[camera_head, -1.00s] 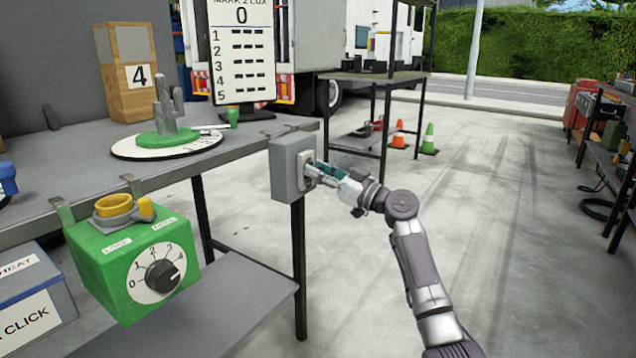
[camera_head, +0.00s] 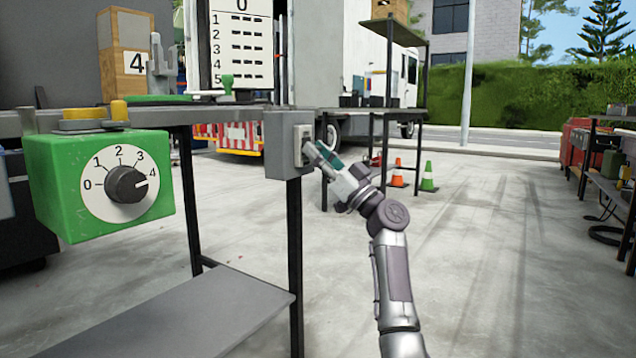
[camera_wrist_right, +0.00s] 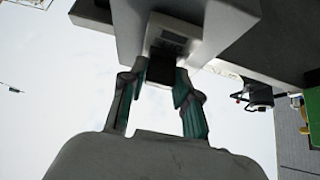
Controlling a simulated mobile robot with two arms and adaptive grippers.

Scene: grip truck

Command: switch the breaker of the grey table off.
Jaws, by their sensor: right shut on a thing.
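The breaker is a grey box (camera_head: 283,146) on the right end of the grey table (camera_head: 215,115), with a pale switch plate (camera_head: 302,143) on its right face. My right gripper (camera_head: 312,152) reaches up to that plate from the lower right. In the right wrist view the gripper (camera_wrist_right: 162,85) has its two fingers on either side of a dark switch lever (camera_wrist_right: 161,71), shut on it. The lever's on or off position cannot be read. My left gripper is not in view.
A green box with a dial (camera_head: 127,183) hangs at the table's front left. A score board (camera_head: 242,50) stands on the table. Orange (camera_head: 397,173) and green (camera_head: 428,177) cones stand behind the arm.

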